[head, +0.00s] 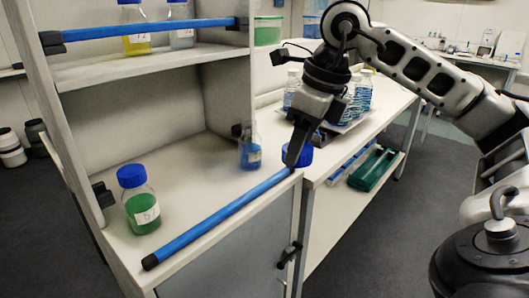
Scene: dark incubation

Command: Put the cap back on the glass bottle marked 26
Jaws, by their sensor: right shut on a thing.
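My right gripper (298,156) comes in from the right with its fingers pointing down, shut on a blue cap (306,156). It holds the cap close to the right end of the shelf's blue front rail. A glass bottle (250,150) with blue contents stands at the back right of the lower shelf, left of the gripper and apart from it. No cap shows on its neck, and its label is too small to read. Another glass bottle (139,200), with green contents and a blue cap, stands at the front left; its mark is unclear. My left gripper is not in view.
A blue rail (215,222) runs along the front of the lower shelf (190,180). The upper shelf (150,65) with more bottles hangs above. Right of the shelf, a bench holds several bottles (362,92) and, lower down, a green tray (372,170). The shelf between the two lower bottles is clear.

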